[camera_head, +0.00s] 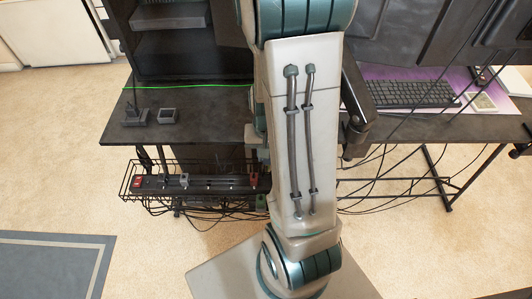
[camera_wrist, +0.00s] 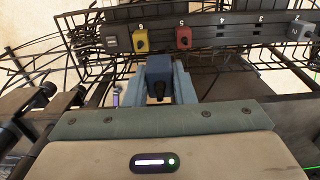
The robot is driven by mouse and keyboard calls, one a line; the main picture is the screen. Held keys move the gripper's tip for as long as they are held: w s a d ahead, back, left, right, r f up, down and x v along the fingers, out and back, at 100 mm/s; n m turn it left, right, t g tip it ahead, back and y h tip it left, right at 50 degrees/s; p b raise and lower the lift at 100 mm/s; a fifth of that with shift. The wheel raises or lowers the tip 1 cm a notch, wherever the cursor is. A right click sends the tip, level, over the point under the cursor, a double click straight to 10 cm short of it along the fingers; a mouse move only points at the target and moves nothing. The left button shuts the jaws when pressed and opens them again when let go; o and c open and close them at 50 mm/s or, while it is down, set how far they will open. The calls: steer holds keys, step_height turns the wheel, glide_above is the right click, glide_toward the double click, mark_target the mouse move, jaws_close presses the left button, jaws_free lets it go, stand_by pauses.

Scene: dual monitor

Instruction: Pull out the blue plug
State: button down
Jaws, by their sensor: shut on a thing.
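The blue plug (camera_wrist: 159,68) is dark blue and boxy, with a dark cord end facing the wrist camera. My gripper (camera_wrist: 157,82) is shut on it, with a blue-grey finger on either side. The black power strip (camera_wrist: 225,34) runs across behind the plug. The held plug appears below the strip in the wrist view and looks apart from it. Numbered sockets 3 and 4 look empty.
A yellow plug (camera_wrist: 141,41) sits at socket 6, a red plug (camera_wrist: 183,38) at 5 and a grey plug (camera_wrist: 301,29) at 2. A black wire basket (camera_head: 128,185) holds the strip under the dark desk (camera_head: 205,125). Loose cables hang below.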

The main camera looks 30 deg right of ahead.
steer(key=shift+r+p, duration=0.9)
steer(key=shift+r, duration=0.3)
steer(key=shift+w, duration=0.1)
